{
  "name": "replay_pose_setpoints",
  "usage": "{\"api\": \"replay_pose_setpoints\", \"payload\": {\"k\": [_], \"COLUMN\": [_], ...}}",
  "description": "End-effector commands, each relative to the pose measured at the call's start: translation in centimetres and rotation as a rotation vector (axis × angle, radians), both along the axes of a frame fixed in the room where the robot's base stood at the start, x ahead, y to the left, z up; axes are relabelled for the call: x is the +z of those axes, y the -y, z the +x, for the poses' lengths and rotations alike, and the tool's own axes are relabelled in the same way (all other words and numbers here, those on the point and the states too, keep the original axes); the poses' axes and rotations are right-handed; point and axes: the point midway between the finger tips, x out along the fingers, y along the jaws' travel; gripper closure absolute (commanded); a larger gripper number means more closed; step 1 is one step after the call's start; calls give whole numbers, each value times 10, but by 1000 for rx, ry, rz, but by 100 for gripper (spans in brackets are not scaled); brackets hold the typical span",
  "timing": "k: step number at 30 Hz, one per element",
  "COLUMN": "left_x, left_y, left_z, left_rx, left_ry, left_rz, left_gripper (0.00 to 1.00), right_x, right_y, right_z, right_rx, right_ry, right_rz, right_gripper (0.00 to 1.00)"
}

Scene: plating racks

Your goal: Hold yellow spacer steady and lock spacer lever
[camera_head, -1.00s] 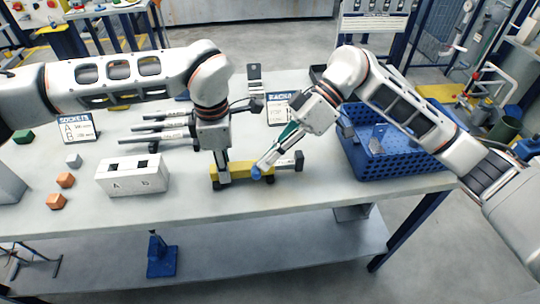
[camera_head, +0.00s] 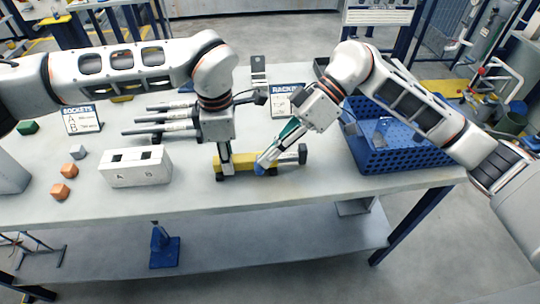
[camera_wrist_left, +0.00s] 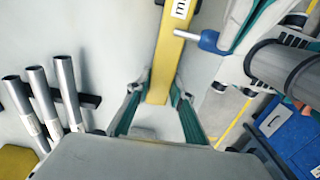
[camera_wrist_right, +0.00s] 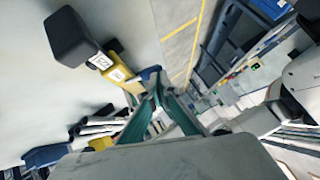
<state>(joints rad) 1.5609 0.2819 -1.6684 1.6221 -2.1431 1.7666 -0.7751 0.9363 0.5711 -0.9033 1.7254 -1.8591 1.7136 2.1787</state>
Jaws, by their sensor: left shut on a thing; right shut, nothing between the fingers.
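The yellow spacer (camera_head: 236,164) lies on the workbench with a dark block (camera_head: 302,154) at its right end. My left gripper (camera_head: 223,166) points down and is shut on the spacer's left part; the left wrist view shows the spacer (camera_wrist_left: 166,55) between its fingers (camera_wrist_left: 156,92). The spacer lever's blue tip (camera_head: 259,169) is at the near side of the spacer, and its blue part also shows in the left wrist view (camera_wrist_left: 208,40). My right gripper (camera_head: 263,161) is shut and empty, its fingertips against or very close to the blue tip. Exact contact is hidden.
A white socket block (camera_head: 135,168) marked A and B stands left. Several metal rods (camera_head: 165,115) lie behind it. A blue crate (camera_head: 400,156) stands right. Orange pieces (camera_head: 60,191) lie far left. The front of the bench is clear.

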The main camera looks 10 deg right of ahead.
Motion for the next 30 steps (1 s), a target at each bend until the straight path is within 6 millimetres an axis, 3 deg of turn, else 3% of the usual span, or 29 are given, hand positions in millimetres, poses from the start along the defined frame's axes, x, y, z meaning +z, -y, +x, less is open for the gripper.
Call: {"api": "replay_pose_setpoints", "payload": {"k": [8, 21, 30], "left_x": [-1, -1, -1], "left_y": [-1, -1, -1], "left_z": [0, -1, -1], "left_rx": [-1, 0, 0], "left_ry": [-1, -2, -3], "left_rz": [1, 3, 3], "left_gripper": [100, 100, 100], "right_x": [11, 73, 95], "right_y": [10, 74, 98], "right_z": [4, 19, 24], "right_rx": [-4, -4, -1], "right_ry": [4, 3, 1], "right_rz": [-1, -2, -1], "right_gripper": [100, 100, 100]}}
